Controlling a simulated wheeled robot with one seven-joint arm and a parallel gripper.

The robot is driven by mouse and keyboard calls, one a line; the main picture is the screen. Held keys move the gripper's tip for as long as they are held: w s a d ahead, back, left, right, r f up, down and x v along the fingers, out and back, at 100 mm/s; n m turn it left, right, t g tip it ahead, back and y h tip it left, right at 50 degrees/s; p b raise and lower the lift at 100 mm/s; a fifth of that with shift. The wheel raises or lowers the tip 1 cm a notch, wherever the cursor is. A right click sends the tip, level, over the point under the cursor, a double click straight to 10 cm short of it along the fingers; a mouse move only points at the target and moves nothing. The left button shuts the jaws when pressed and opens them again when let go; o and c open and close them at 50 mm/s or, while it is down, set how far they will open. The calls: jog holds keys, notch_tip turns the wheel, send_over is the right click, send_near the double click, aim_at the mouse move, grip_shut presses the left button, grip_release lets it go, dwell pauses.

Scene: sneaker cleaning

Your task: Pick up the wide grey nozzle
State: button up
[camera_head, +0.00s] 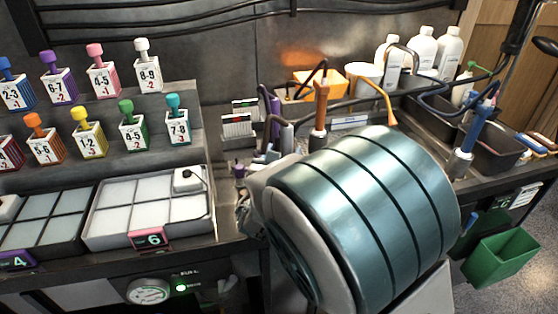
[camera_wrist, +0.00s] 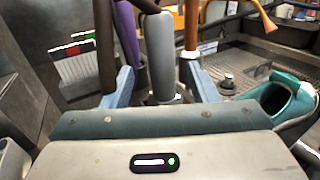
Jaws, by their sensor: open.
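The wide grey nozzle (camera_wrist: 160,52) stands upright in the middle of the wrist view, its lower end hidden near my gripper's body. My gripper (camera_wrist: 158,78) is open, with one light blue finger on each side of the grey nozzle. In the head view, a grey nozzle (camera_head: 287,138) shows just left of the orange one. My large teal arm link covers most of the gripper there.
A purple nozzle (camera_wrist: 128,34) stands close by the left finger, and an orange-brown one (camera_wrist: 192,28) by the right finger. Numbered bottles, white bottles (camera_head: 421,50) and a green bin (camera_head: 502,258) stand farther off.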

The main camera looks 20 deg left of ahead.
jog(key=w, duration=0.3)
jog(key=w+p, duration=0.1)
jog(key=w, duration=0.2)
jog(key=shift+a+r, duration=0.15)
jog(key=shift+s, duration=0.1)
grip_shut()
